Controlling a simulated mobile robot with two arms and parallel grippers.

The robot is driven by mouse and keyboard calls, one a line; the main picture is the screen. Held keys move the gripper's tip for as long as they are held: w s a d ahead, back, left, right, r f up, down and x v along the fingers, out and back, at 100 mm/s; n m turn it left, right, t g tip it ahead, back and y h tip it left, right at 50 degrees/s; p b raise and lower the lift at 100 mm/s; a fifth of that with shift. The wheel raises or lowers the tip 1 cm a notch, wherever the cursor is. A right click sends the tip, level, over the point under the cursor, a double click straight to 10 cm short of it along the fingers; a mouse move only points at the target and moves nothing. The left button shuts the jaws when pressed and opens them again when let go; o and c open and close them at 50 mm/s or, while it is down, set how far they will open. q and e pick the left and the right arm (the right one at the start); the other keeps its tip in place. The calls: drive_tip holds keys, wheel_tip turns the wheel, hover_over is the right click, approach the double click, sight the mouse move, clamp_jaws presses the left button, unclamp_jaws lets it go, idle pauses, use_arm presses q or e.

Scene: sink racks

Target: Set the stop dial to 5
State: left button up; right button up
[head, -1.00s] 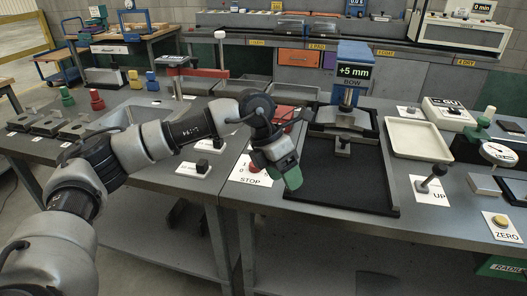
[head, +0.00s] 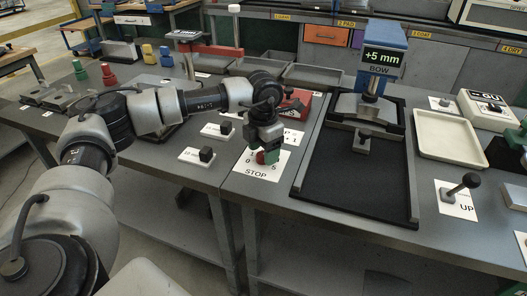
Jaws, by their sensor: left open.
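The stop dial is a small red knob (head: 261,157) on a white card (head: 252,172) marked STOP, with 0 at its left and 5 at its right. My left gripper (head: 265,156) points down over the dial, its green fingers around or right beside the red knob. The jaws are open. The fingers partly hide the knob, so I cannot tell its pointer direction or whether the fingers touch it. My right gripper is not in view.
A black bed (head: 352,186) with a blue BOW display reading +5 mm (head: 382,58) stands to the right. A cream tray (head: 449,136) and an UP lever (head: 460,187) are further right. Two black switches sit left of the dial, the nearer one (head: 206,154) close to my arm.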

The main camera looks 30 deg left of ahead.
use_arm(q)
drive_tip(key=shift+f, duration=0.5)
drive_tip(key=shift+c, duration=1.4)
drive_tip(key=c, duration=0.6)
drive_tip(key=shift+c, duration=0.2)
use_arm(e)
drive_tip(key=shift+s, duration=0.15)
